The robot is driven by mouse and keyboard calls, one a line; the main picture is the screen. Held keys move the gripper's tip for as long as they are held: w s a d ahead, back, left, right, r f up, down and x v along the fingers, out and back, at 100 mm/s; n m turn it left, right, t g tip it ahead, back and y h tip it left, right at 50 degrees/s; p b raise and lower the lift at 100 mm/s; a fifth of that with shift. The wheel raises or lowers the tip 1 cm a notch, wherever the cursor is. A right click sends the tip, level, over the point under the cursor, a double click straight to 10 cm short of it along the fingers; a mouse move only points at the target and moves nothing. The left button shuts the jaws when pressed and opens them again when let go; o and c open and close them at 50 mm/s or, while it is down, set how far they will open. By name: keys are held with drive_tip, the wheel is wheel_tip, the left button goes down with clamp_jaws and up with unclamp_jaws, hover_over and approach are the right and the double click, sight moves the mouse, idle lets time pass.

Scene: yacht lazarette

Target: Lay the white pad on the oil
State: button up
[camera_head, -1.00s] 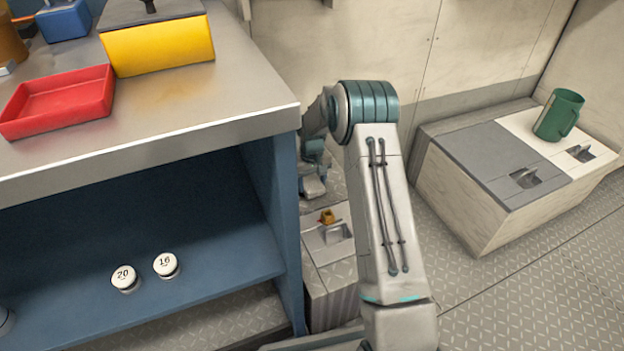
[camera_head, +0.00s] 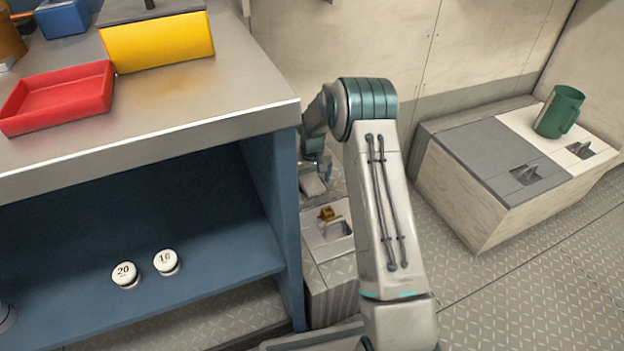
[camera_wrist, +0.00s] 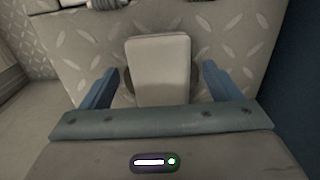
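The white pad (camera_wrist: 162,70) lies on the diamond-plate floor in the wrist view, between my gripper's two blue fingers. It also shows small below my gripper in the head view (camera_head: 313,185). A dark brown patch that looks like the oil (camera_wrist: 194,78) peeks out at both sides of the pad; the rest is hidden under it. My gripper (camera_wrist: 161,72) is open, with a gap between each finger and the pad's edges. The pad's near end is hidden behind my gripper's body.
A blue cabinet (camera_head: 275,215) with a metal top stands left of my arm, holding a red tray (camera_head: 60,98) and a yellow box (camera_head: 160,44). A low locker (camera_head: 345,275) stands just in front of the pad. A green mug (camera_head: 557,112) sits on a bench locker at right.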

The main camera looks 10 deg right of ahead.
wheel_tip(320, 180, up, 14)
drive_tip(key=p, duration=0.6)
